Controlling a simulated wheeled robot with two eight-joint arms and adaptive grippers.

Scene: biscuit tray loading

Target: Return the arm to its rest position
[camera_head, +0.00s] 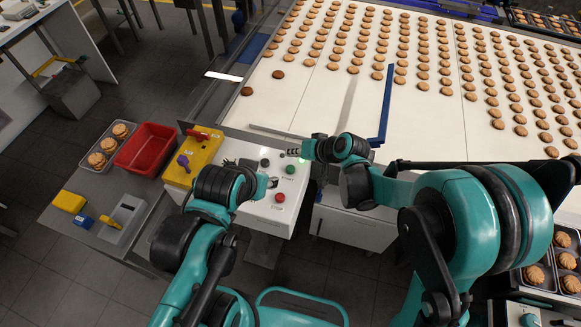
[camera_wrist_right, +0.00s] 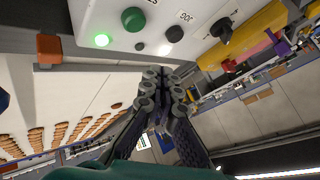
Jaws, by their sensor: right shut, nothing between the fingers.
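My right gripper (camera_head: 291,152) is above the far edge of a white control box (camera_head: 252,206) in the head view. Its fingers are together and empty in the right wrist view (camera_wrist_right: 163,82). The box's green button (camera_head: 290,169) and a lit green lamp (camera_wrist_right: 101,40) are near the fingers, apart from them as far as I can tell. My left gripper (camera_head: 272,182) is over the box, at the end of my left arm. A red button (camera_head: 280,197) sits on the box's near side.
A conveyor (camera_head: 345,105) with rows of biscuits lies beyond, with a blue bar (camera_head: 385,105) standing over it. A yellow box (camera_head: 205,150) with a purple handle, a red bin (camera_head: 146,149) and a biscuit tray (camera_head: 91,166) are at left. Another biscuit tray (camera_head: 550,277) is at right.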

